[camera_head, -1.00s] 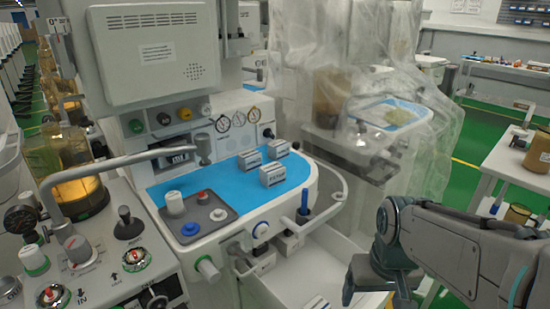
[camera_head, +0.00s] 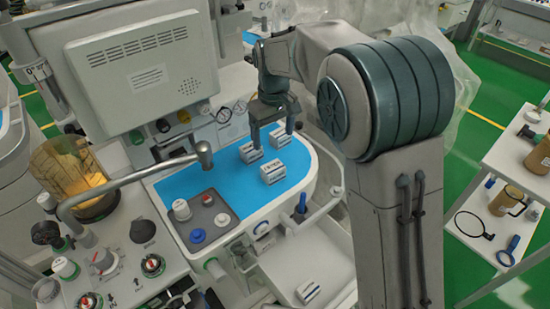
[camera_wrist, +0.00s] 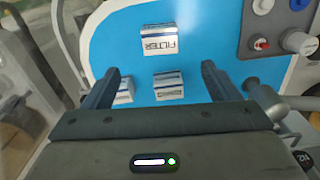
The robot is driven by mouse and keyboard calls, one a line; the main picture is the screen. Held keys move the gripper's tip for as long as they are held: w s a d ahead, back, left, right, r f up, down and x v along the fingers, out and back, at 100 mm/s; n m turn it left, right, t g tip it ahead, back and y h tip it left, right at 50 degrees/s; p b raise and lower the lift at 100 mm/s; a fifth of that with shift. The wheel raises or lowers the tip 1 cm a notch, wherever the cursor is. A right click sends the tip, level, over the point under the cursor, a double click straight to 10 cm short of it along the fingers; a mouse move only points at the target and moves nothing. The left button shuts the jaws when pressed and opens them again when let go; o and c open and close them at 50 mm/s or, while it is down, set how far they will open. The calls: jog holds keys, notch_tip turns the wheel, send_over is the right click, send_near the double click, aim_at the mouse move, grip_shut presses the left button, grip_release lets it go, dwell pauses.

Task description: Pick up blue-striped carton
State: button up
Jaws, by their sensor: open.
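Three small white cartons with printed labels stand on the blue mat (camera_head: 235,186). The front carton (camera_head: 272,172) shows in the wrist view as the one marked FILTER (camera_wrist: 160,41), beyond my fingertips. The left carton (camera_head: 250,153) lies between my fingers in the wrist view (camera_wrist: 168,86) and shows a blue stripe on its edge. The right carton (camera_head: 280,138) is by my left-hand finger in the wrist view (camera_wrist: 124,92), partly hidden. Which one is meant, I cannot tell. My gripper (camera_head: 274,132) is open and empty above the cartons; it also shows in the wrist view (camera_wrist: 160,70).
A grey panel with knobs (camera_head: 205,217) sits left of the cartons on the mat. A bent metal arm (camera_head: 130,178) reaches over the mat's left side. A monitor housing (camera_head: 142,62) rises behind.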

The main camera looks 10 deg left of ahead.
send_over(273, 167)
jog(key=f, duration=0.7)
jog(key=shift+s+f, duration=0.2)
jog(key=shift+w+f+p, duration=0.2)
jog(key=shift+f+p, duration=0.55)
jog(key=shift+f, duration=2.3)
jog(key=shift+c, duration=0.3)
jog(key=c, duration=1)
